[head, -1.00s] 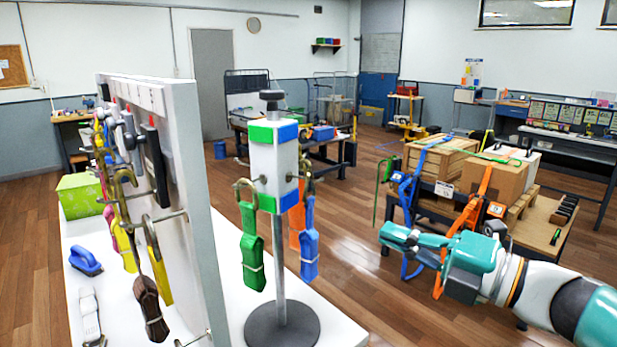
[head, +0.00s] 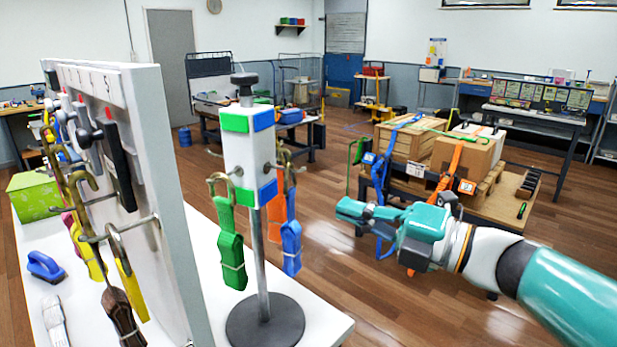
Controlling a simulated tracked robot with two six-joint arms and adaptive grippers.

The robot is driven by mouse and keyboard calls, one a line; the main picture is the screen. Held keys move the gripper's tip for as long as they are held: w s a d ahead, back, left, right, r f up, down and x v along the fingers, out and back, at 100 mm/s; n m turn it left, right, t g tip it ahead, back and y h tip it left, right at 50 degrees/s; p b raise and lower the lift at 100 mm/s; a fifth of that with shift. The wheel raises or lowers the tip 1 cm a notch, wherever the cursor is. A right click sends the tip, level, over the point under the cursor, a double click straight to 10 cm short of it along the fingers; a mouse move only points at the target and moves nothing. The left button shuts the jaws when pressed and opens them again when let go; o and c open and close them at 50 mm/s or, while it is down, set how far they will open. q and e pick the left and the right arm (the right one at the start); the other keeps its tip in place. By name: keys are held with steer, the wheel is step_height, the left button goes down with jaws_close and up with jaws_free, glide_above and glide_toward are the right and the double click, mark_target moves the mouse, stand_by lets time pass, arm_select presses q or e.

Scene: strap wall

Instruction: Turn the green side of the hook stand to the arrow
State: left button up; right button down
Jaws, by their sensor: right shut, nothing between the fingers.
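The hook stand (head: 249,160) stands upright on the white table, with a black knob on top and a round dark base (head: 265,322). Its white block has green patches on the left visible face and blue patches on the right visible face. A green strap (head: 230,245) hangs from the left face's hook. A blue strap (head: 291,245) and an orange strap (head: 276,215) hang on the right side. I cannot make out the arrow. My right gripper (head: 352,212) is shut and empty, to the right of the stand and apart from it. My left gripper is not in view.
A white panel (head: 165,190) with hooks and several straps stands close on the left. A cart with strapped boxes (head: 462,155) is behind my right arm.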

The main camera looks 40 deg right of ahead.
steer(key=w+d+r+p, duration=0.1)
steer(key=w+p, duration=0.3)
steer(key=w, duration=0.7)
steer(key=shift+w+d, duration=0.1)
stand_by(0.4)
steer(key=shift+p, duration=0.3)
